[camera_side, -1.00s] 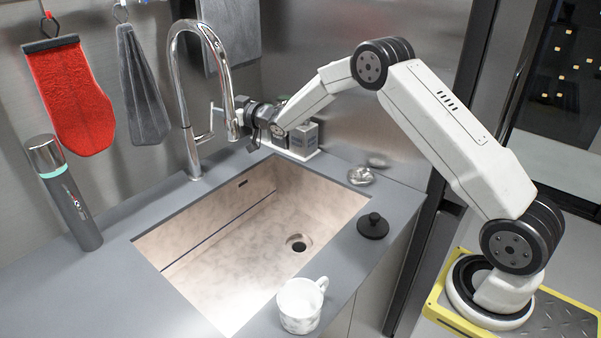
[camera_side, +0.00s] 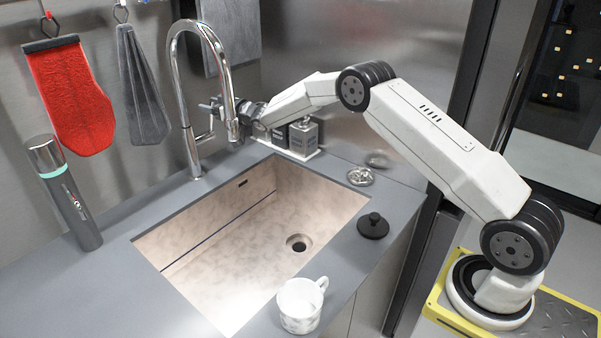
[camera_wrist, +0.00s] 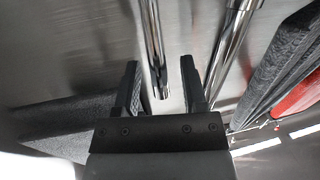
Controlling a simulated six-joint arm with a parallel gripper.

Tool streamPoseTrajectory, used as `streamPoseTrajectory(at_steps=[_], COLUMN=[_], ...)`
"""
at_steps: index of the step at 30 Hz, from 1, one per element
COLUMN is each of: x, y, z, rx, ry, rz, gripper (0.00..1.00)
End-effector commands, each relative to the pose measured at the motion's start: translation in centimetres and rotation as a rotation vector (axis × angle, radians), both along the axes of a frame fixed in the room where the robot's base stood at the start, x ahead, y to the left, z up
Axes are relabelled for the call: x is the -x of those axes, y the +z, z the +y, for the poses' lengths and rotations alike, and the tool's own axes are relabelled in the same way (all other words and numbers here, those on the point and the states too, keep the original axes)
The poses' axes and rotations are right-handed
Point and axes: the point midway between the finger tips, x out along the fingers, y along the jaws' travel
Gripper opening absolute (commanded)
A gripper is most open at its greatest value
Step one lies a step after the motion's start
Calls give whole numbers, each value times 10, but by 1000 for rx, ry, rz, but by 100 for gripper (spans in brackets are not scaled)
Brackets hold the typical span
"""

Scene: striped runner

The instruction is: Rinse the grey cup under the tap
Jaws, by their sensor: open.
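A pale grey-and-white mottled cup (camera_side: 299,306) stands upright on the counter at the sink's front edge, handle to the right. The chrome tap (camera_side: 176,85) arches over the back left of the sink. My gripper (camera_side: 214,106) is at the tap, by its spout and side lever, well away from the cup. The wrist view shows its two black fingers (camera_wrist: 160,85) apart, with the end of a chrome rod (camera_wrist: 154,45) between them in the picture. I cannot tell whether they touch it. Part of the gripper is hidden behind the spout.
The sink basin (camera_side: 220,232) is empty, with a drain (camera_side: 298,243). A black knobbed lid (camera_side: 373,226) and a metal strainer (camera_side: 360,176) lie on the right counter. A grey bottle (camera_side: 66,195) stands left. Red (camera_side: 70,95) and grey (camera_side: 143,90) cloths hang behind.

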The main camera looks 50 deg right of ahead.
Motion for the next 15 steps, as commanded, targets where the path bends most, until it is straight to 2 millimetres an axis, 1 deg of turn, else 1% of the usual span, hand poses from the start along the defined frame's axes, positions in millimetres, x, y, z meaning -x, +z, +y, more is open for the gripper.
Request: streamPoseTrajectory(at_steps=[5,6,8,9,10,15], x=[0,0,0,0,0,0], y=[0,0,0,0,0,0], z=[0,0,0,0,0,0], rx=[0,0,0,0,0,0], ry=[0,0,0,0,0,0], rz=[0,0,0,0,0,0], gripper=[54,41,22,10,0,0])
